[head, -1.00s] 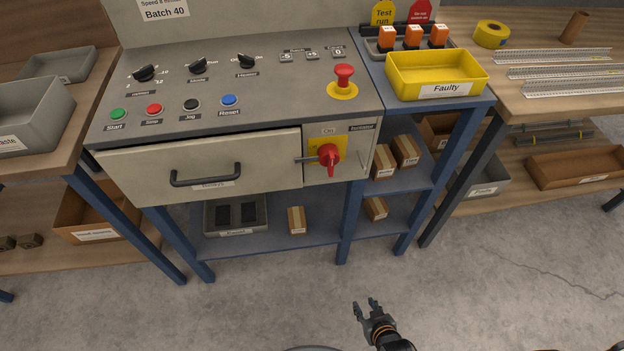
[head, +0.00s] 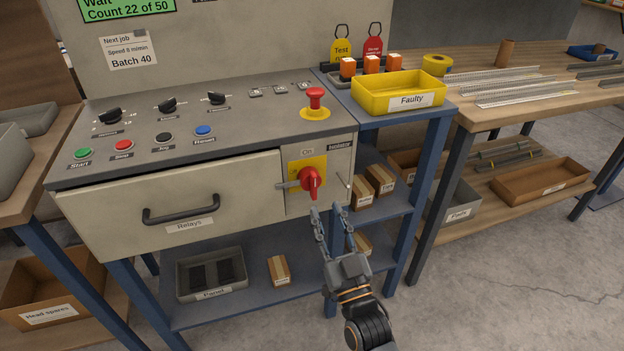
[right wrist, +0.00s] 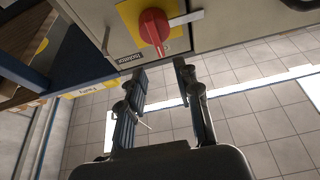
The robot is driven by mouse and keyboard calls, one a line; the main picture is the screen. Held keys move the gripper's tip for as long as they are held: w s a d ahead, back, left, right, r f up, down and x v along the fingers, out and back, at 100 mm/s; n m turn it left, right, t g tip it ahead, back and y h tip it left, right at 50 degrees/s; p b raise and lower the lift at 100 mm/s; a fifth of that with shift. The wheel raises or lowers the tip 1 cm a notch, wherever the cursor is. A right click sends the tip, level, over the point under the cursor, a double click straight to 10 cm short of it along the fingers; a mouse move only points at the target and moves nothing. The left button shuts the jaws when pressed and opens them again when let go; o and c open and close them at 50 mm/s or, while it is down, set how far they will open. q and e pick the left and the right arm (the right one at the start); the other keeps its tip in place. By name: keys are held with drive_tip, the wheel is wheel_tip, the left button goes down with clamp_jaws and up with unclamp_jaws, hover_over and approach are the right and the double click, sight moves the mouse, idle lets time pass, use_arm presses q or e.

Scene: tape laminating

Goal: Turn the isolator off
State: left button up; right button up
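The isolator is a red rotary handle (head: 311,182) on a yellow plate (head: 294,168) on the cabinet's front, right of the drawer. "On" is printed above it, and a grey lever or rod sticks out to its left. The handle also shows in the right wrist view (right wrist: 153,28), near the top. My right gripper (head: 327,208) is open and empty, just below the handle with its fingers pointing up toward it. In the right wrist view its two fingers (right wrist: 160,78) are apart, with a gap between them and the handle. My left gripper is not in view.
The drawer labelled Relays (head: 170,205) has a dark handle and looks slightly open. A red emergency button (head: 315,98) sits on the panel above. A yellow Faulty bin (head: 398,92) stands right of the panel. Small boxes (head: 370,187) sit on the blue shelf behind my gripper.

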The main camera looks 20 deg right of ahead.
sight(315, 182)
drive_tip(key=x, duration=0.9)
drive_tip(key=shift+w, duration=0.3)
drive_tip(key=shift+c, duration=0.2)
clamp_jaws()
